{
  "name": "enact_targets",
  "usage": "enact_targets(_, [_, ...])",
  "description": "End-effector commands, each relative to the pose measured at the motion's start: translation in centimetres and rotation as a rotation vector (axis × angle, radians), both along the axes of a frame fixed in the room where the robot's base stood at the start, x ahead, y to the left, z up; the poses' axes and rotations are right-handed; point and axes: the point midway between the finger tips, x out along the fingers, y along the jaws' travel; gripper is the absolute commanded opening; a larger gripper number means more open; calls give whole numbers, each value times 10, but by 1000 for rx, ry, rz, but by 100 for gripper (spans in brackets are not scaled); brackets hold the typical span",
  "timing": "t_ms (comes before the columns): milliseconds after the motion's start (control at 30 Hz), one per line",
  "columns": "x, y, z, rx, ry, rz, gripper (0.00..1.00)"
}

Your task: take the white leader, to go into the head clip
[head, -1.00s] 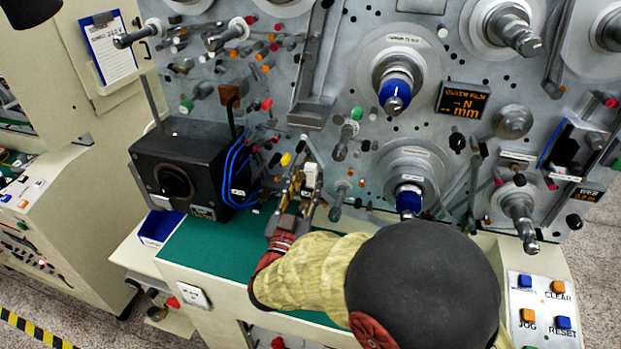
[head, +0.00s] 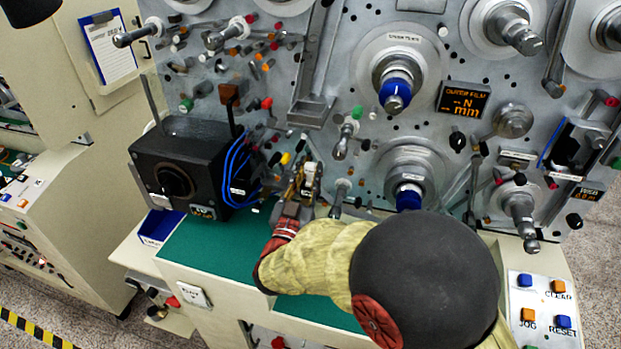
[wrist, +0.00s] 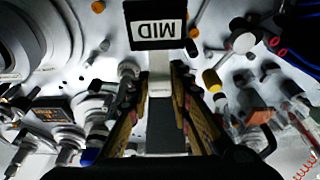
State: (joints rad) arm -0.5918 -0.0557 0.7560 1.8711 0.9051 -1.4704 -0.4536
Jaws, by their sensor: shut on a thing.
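My gripper (head: 305,172) is at the lower part of the machine's face, above the back edge of the green mat. In the wrist view its two fingers (wrist: 158,88) stand on either side of a narrow white strip, the white leader (wrist: 159,82), and are shut on it. The strip runs up behind a black-framed tag (wrist: 156,24) reading MID, upside down in this view. In the head view a small white patch of the leader (head: 309,169) shows between the fingers; the rest is hidden. I cannot pick out the head clip.
A black box (head: 185,165) with blue cables stands left of my gripper. Pegs and rollers crowd the panel around it, with a blue-tipped spindle (head: 409,197) to the right. The green mat (head: 215,250) is mostly clear.

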Motion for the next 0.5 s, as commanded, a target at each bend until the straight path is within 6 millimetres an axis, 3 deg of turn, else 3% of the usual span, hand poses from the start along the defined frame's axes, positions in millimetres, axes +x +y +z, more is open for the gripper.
enact_targets(167, [0, 0, 0, 0, 0, 0, 6])
enact_targets(500, [0, 0, 7, 1, 0, 0, 6])
